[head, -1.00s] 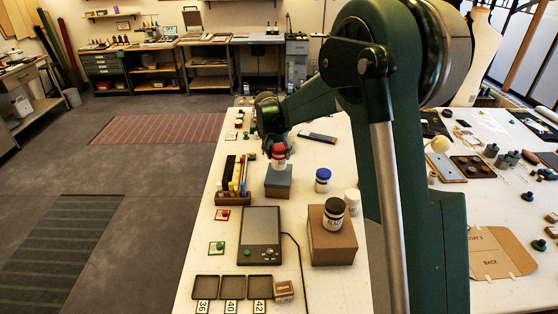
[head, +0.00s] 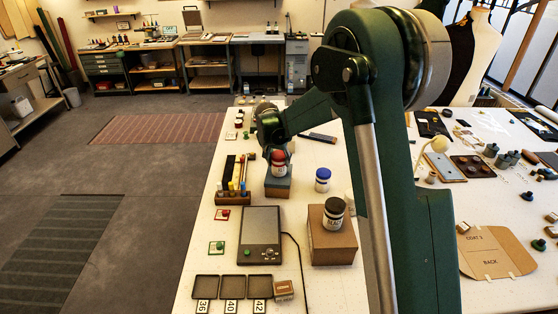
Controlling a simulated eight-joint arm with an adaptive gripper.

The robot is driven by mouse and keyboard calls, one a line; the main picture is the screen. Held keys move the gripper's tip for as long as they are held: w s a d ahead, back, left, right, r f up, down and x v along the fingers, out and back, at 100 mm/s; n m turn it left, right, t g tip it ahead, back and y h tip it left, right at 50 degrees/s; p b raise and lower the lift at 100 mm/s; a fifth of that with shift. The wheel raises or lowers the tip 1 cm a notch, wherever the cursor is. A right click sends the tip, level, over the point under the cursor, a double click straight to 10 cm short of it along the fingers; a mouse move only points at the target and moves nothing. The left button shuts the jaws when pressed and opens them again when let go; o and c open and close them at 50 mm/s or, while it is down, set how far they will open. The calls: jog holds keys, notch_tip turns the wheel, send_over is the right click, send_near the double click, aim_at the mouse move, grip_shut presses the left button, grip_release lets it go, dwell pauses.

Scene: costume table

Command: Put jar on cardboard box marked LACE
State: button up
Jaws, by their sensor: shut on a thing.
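My gripper (head: 276,150) points down over the blue-grey box (head: 278,187) on the long white table. It is shut on a white jar with a red lid (head: 279,168), which is upright at the top of that box. I cannot tell if the jar's base touches it. A larger brown cardboard box (head: 333,249) stands nearer, with a black-lidded jar labelled BLACK (head: 334,215) on it. No LACE marking can be read on either box.
A blue-lidded jar (head: 322,180) stands right of my gripper. A rack of upright sticks (head: 233,198) stands to the left. A grey scale (head: 260,233), small trays (head: 233,286) and a small box (head: 284,290) lie nearer. A flat dark object (head: 318,137) lies behind.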

jog(key=o, duration=1)
jog(key=shift+r, duration=0.15)
jog(key=shift+v, duration=5.95)
jog(key=shift+s+d, duration=0.1)
jog(key=shift+s, duration=0.05)
